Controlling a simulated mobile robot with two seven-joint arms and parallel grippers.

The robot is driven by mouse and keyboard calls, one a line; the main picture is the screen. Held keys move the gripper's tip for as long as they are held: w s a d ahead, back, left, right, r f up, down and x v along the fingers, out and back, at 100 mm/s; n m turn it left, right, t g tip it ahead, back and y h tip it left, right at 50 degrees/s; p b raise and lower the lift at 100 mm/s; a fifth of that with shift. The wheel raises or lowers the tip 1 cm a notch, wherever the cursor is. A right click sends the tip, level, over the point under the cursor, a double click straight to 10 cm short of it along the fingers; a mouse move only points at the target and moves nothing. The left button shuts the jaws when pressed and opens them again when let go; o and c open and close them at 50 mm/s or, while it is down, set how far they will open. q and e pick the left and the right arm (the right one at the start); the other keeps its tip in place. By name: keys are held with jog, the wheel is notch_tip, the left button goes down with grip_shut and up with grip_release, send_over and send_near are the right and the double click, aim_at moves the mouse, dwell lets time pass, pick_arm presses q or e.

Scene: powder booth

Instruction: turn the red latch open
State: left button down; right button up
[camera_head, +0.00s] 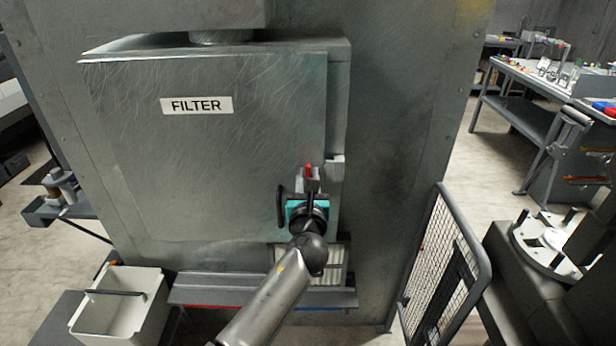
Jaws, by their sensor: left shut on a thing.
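The red latch (308,170) shows as a small red tip on a grey mount near the right edge of the metal filter box door (215,150), which bears a FILTER label. The door appears closed. My left gripper (309,187) reaches up from below and is shut on the latch, with its teal and black body just under it. The gripper hides the lower part of the latch. A dark handle (281,206) stands just left of the gripper. My right gripper is not in view.
A grey ledge (215,290) runs below the box. A white bin (120,305) stands at lower left. A mesh guard panel (445,265) stands at right. Workbenches (535,85) with small items are at the back right. The wall right of the box is bare.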

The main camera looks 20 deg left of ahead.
pick_arm(q)
jog(key=shift+n, duration=0.3)
jog(key=n+b, duration=0.1)
jog(key=n, duration=0.3)
jog(key=shift+a+f, duration=0.1)
jog(key=shift+a, duration=0.05)
jog(key=n+b, duration=0.1)
jog(key=n, duration=0.1)
jog(key=n+b, duration=0.1)
jog(key=n, duration=0.1)
jog(key=shift+s+a+f+n, duration=0.1)
jog(key=shift+a+n, duration=0.05)
jog(key=shift+n, duration=0.25)
jog(key=shift+a+f+n+b, duration=0.15)
jog(key=shift+n+b, duration=0.6)
jog(key=shift+n, duration=1.35)
jog(key=shift+d+f+n+b, duration=0.1)
jog(key=shift+n+b, duration=0.6)
jog(key=shift+n, duration=1.4)
jog(key=c, duration=0.9)
grip_release()
